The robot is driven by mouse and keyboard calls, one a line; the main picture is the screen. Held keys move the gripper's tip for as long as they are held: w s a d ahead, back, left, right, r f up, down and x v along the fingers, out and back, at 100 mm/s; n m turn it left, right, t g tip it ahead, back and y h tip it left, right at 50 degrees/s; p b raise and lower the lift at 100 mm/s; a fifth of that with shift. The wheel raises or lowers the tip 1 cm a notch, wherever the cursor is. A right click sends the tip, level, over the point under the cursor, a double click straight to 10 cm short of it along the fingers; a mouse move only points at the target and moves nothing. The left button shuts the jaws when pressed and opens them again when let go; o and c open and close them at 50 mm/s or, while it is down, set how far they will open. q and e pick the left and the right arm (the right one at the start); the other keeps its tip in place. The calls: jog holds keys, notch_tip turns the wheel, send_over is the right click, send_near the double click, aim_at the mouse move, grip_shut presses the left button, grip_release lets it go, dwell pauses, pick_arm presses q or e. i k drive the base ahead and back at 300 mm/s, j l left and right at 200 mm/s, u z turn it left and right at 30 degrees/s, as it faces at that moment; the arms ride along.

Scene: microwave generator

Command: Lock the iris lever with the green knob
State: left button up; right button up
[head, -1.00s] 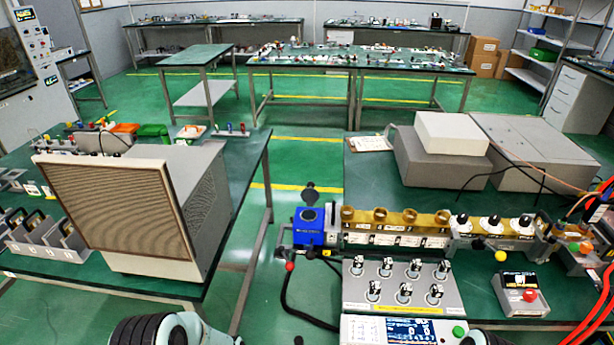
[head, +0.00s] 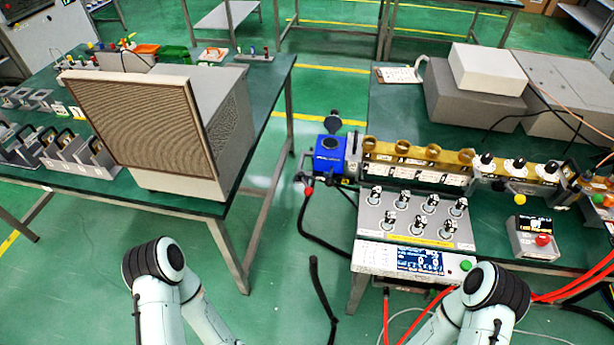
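The brass and grey waveguide assembly (head: 418,160) runs along the right table, with a blue block (head: 331,155) at its left end. A red ball knob (head: 309,191) hangs below the blue block and a yellow ball knob (head: 519,199) sits near the right part. A small green piece (head: 597,199) shows at the far right end, beside an orange one. It is too small to tell if it is the iris lever's green knob. A round green button (head: 466,266) is on the display unit. Both my grippers are out of view; only my arm links show at the bottom.
A panel of several switches (head: 418,216) and a display unit (head: 400,258) stand at the front of the right table. A red-button box (head: 535,238) is to their right. Red hoses cross lower right. A large grilled box (head: 150,125) stands on the left table; floor lies between.

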aim_at(596, 198)
jog(key=k+l+z, duration=0.1)
jog(key=z, duration=1.6)
jog(key=i+l+u, duration=0.1)
jog(key=u, duration=0.35)
jog(key=l+u, duration=0.3)
jog(key=u, duration=0.2)
jog(key=i+l+u, duration=0.1)
jog(key=l+u, duration=0.2)
jog(key=u, duration=0.15)
jog(key=l+u, duration=0.25)
jog(key=l, duration=0.25)
jog(key=k+l+u, duration=0.1)
jog(key=l+u, duration=0.15)
jog(key=l, duration=0.25)
